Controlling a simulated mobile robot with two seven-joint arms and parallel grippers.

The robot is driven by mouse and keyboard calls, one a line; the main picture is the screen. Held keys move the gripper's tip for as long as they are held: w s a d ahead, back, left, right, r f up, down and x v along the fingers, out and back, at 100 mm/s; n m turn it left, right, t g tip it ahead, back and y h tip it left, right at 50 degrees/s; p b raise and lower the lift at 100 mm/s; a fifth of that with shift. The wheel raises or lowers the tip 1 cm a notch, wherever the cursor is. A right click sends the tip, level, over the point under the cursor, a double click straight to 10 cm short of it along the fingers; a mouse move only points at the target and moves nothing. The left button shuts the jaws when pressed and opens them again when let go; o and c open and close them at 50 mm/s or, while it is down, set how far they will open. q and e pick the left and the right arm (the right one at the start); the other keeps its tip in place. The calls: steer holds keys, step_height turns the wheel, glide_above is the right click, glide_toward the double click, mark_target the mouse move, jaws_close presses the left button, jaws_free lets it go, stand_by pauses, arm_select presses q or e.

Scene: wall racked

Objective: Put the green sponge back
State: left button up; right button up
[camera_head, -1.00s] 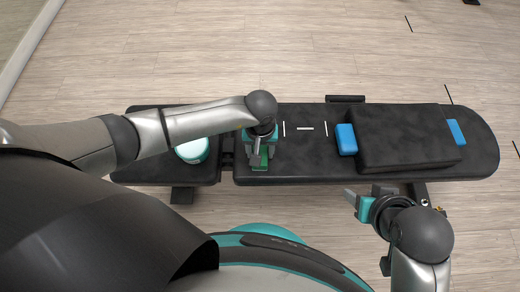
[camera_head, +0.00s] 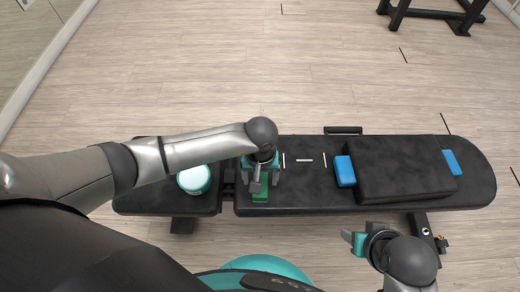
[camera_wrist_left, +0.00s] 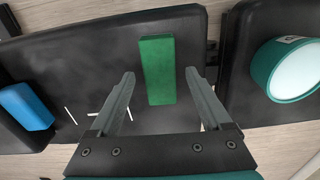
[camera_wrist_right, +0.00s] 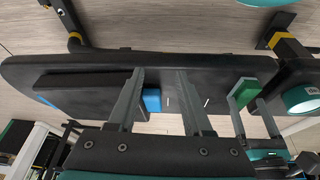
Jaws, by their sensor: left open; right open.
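The green sponge (camera_head: 260,196) lies on the black bench pad, near the pad's left end. It also shows in the left wrist view (camera_wrist_left: 157,70), long and block-shaped. My left gripper (camera_wrist_left: 160,74) is open over the sponge, with one finger on each side and clear gaps to both. I cannot tell how far the fingertips reach down beside it. White line marks (camera_head: 304,160) are on the pad just right of the sponge. My right gripper (camera_head: 352,240) is open and empty in front of the bench. The right wrist view also shows the sponge (camera_wrist_right: 244,92).
A round teal tub with a white top (camera_head: 194,178) stands on the left pad. A blue block (camera_head: 345,171) sits right of the marks, beside a raised black pad (camera_head: 402,168). Another blue piece (camera_head: 452,162) lies beyond it.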

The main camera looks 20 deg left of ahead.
arm_select(q)
step_height(320, 180, up, 12)
steer(key=p, duration=0.5)
steer(key=shift+w+r, duration=0.15)
steer(key=shift+w, duration=0.1)
arm_select(e)
steer(key=s+f+g, duration=0.1)
steer(key=s+f, duration=0.3)
steer(key=f, duration=0.7)
steer(key=shift+d+g, duration=0.4)
arm_select(q)
steer(key=shift+a, duration=0.1)
steer(key=shift+s, duration=0.1)
arm_select(e)
steer(key=shift+s, duration=0.1)
